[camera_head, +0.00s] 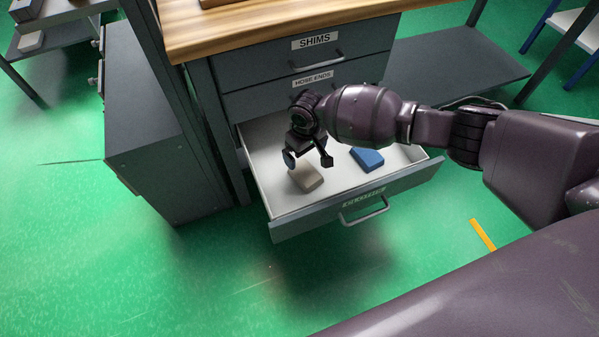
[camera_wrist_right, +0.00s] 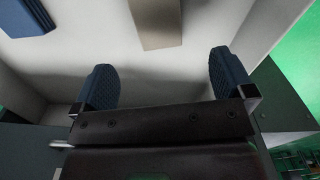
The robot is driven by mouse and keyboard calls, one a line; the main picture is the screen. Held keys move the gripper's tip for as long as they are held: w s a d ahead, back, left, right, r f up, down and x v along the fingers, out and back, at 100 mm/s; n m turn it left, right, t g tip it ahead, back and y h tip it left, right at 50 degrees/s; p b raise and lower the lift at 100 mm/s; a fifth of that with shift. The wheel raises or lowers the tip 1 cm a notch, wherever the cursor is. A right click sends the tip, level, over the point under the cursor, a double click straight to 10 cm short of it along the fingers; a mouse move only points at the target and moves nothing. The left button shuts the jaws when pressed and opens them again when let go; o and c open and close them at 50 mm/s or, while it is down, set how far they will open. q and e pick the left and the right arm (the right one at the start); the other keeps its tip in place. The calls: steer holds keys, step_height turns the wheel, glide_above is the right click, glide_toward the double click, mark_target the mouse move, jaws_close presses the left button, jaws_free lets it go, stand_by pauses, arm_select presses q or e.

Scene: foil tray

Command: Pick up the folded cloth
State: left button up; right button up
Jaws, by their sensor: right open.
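Two flat, folded-looking items lie in the open drawer (camera_head: 280,208): a beige one (camera_head: 307,180) near the front left and a blue one (camera_head: 367,158) farther right. Either could be the folded cloth; I cannot tell surely which. My right gripper (camera_head: 308,160) is open and empty, pointing down above the beige item in the head view. In the right wrist view, the beige item (camera_wrist_right: 155,22) is at the top, ahead of the spread fingers (camera_wrist_right: 164,78) and apart from them. The blue item (camera_wrist_right: 27,17) is at the top left. My left gripper is out of view.
The drawer's walls and front, with its handle (camera_head: 364,212), surround the items. Closed drawers labelled SHIMS (camera_head: 314,41) and HOSE ENDS (camera_head: 311,79) sit above, under a wooden worktop (camera_head: 260,22). A grey cabinet (camera_head: 150,130) stands left.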

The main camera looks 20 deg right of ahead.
steer(key=b, duration=0.2)
glide_above(304, 170)
steer(key=f, duration=0.5)
steer(key=shift+s+d+f, duration=0.1)
steer(key=shift+s+f, duration=0.1)
steer(key=shift+s, duration=0.1)
steer(key=shift+w+f, duration=0.15)
steer(key=shift+f, duration=0.1)
step_height(304, 170, down, 3)
steer(key=shift+f+b, duration=0.1)
steer(key=shift+b, duration=0.75)
steer(key=shift+f+b, duration=0.45)
steer(key=shift+f, duration=0.5)
steer(key=shift+w+r, duration=0.1)
steer(key=shift+r, duration=0.1)
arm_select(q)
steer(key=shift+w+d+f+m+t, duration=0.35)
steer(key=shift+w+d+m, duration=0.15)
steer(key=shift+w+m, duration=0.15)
arm_select(e)
steer(key=c, duration=0.9)
